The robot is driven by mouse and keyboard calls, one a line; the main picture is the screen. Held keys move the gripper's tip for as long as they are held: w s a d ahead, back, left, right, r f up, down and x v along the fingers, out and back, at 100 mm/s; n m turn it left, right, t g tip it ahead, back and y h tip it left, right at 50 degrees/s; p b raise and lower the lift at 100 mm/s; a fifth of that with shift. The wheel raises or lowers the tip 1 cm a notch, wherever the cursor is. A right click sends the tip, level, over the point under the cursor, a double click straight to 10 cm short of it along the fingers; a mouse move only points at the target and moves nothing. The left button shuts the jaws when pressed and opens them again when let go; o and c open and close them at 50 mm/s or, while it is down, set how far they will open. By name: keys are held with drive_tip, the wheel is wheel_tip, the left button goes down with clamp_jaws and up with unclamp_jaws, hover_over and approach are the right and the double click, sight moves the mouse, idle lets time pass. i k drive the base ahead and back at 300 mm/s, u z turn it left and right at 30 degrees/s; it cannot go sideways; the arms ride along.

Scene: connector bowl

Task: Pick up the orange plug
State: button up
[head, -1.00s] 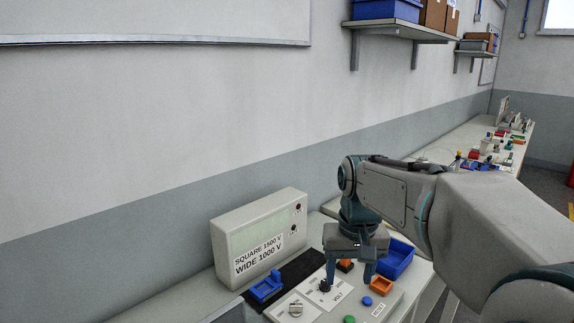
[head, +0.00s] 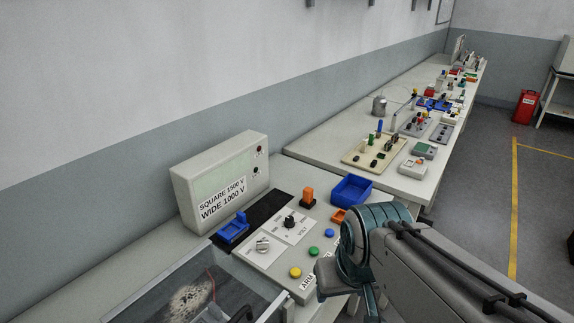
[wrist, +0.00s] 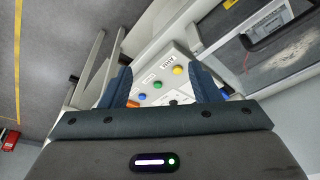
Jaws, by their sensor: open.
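The orange plug (head: 308,194) stands upright on a dark base on the bench, between the black mat and the blue bin. My gripper (wrist: 160,76) is open and empty in the wrist view, with the buttons of the control panel showing between and beyond its fingers. In the head view my wrist is at the front edge of the bench, right of the panel and well apart from the plug; its fingers are mostly hidden there. I cannot make out the plug in the wrist view.
The panel with knobs (head: 290,221) and coloured buttons lies in front. A grey tester box (head: 219,182) stands behind left. A clear-lidded case (head: 190,292) is at front left.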

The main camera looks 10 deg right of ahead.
sight(307, 192)
drive_tip(key=z, duration=0.05)
drive_tip(key=k, duration=0.6)
drive_tip(key=z, duration=0.8)
drive_tip(key=i, duration=0.7)
drive_tip(key=z, duration=0.75)
drive_tip(key=i, duration=0.85)
drive_tip(key=u, duration=0.75)
drive_tip(key=i, duration=0.65)
drive_tip(key=u, duration=0.65)
